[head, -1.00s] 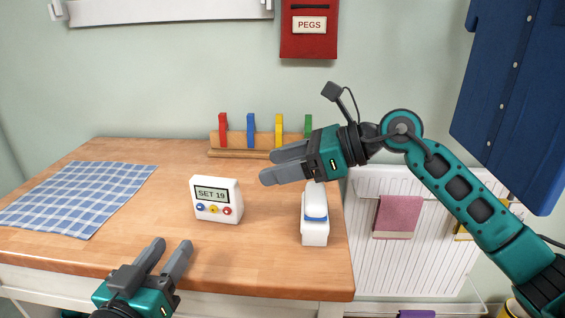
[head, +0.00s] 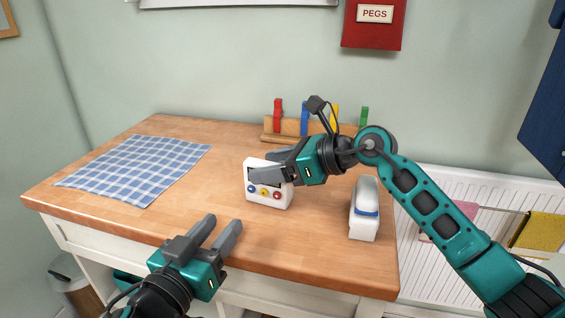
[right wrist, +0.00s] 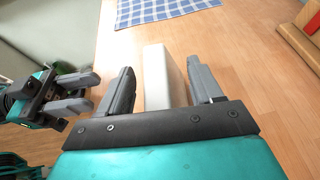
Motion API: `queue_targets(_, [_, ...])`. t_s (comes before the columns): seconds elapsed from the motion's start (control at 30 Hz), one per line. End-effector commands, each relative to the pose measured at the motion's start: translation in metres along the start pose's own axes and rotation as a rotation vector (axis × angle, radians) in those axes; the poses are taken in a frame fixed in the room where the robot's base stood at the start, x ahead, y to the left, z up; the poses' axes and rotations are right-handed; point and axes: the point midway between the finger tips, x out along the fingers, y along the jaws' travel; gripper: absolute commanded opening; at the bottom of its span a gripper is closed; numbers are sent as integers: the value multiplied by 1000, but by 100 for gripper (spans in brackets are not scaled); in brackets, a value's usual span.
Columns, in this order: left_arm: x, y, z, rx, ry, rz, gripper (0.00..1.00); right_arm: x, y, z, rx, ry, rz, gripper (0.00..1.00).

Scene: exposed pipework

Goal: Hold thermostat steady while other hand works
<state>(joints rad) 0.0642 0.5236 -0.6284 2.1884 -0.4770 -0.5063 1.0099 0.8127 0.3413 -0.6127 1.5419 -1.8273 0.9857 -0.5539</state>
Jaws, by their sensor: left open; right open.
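The thermostat (head: 264,192) is a small white box with a screen and blue, yellow and red buttons. It stands upright on the wooden tabletop. My right gripper (head: 262,166) is open at its top, and a finger hides most of the screen. In the right wrist view the white thermostat (right wrist: 163,75) lies between the two open fingers (right wrist: 162,72), with a gap showing on each side. My left gripper (head: 223,222) is open and empty in front of the thermostat, toward the table's front edge. It also shows at the left of the right wrist view (right wrist: 86,90).
A white device with a blue band (head: 365,208) stands right of the thermostat, near the table's right edge. A checked cloth (head: 138,168) lies at the left. A wooden rack (head: 283,128) with coloured pegs stands behind. The tabletop between cloth and thermostat is clear.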

Motion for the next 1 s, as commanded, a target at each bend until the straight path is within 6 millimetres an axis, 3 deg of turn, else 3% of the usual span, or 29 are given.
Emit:
queue_targets(0.23, [0, 0, 0, 0, 0, 0, 43, 0, 0, 0, 0, -1, 0, 63])
queue_targets(0.9, [0, 0, 0, 0, 0, 0, 43, 0, 0, 0, 1, 0, 1, 0])
queue_targets(1.0, [0, 0, 0, 0, 0, 0, 33, 0, 0, 0, 1, 0, 1, 0])
